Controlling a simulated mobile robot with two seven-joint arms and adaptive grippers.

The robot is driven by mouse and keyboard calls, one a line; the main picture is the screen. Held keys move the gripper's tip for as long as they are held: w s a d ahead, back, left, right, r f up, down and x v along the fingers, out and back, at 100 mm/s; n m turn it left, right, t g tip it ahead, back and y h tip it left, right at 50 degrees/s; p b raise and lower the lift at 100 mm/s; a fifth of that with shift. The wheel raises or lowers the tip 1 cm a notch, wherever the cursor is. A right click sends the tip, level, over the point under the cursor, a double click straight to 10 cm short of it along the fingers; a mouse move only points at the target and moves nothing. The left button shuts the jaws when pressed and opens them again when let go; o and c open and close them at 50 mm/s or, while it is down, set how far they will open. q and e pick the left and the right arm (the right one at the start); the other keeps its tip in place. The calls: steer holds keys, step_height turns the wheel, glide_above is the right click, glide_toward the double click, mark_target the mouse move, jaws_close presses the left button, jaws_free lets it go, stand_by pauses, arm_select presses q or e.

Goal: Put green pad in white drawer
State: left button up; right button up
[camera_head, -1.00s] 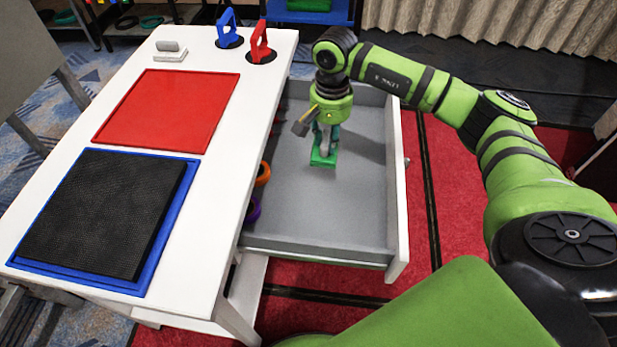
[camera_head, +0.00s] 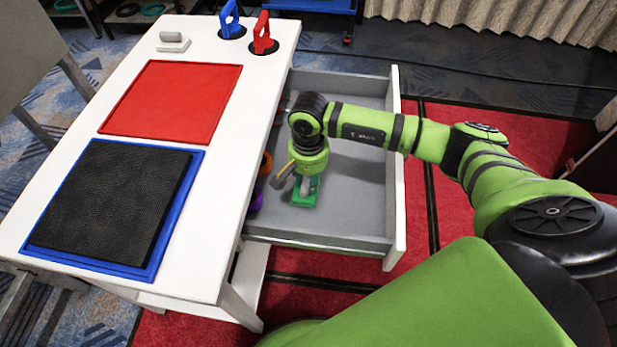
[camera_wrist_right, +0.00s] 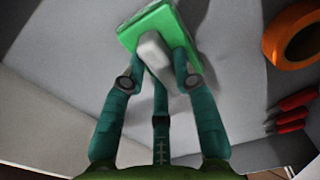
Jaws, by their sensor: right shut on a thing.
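The green pad (camera_head: 305,198) is a small green block with a pale grey handle, inside the open white drawer (camera_head: 397,205). It also shows at the top of the right wrist view (camera_wrist_right: 190,30). My right gripper (camera_head: 306,183) points down into the drawer, shut on the pad's grey handle (camera_wrist_right: 155,52). The pad is at or close above the grey drawer floor; I cannot tell whether it touches. My left gripper is not in view.
Orange and purple tape rolls (camera_head: 265,163) (camera_head: 255,200) lie along the drawer's left side. The white table (camera_head: 225,190) holds a red tray (camera_head: 170,100), a black mat (camera_head: 110,200), a grey-handled white pad (camera_head: 173,41) and blue and red handled tools. The drawer's right part is clear.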

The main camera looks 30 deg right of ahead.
mark_target(308, 180)
steer(key=o, duration=0.8)
steer(key=shift+f, duration=0.1)
steer(key=shift+o, duration=1.1)
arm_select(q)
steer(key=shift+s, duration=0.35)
arm_select(e)
steer(key=shift+r, duration=0.55)
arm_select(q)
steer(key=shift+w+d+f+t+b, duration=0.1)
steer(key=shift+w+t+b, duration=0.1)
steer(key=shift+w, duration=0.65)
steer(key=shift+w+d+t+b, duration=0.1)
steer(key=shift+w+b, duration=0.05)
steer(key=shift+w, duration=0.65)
arm_select(e)
step_height(308, 180, up, 11)
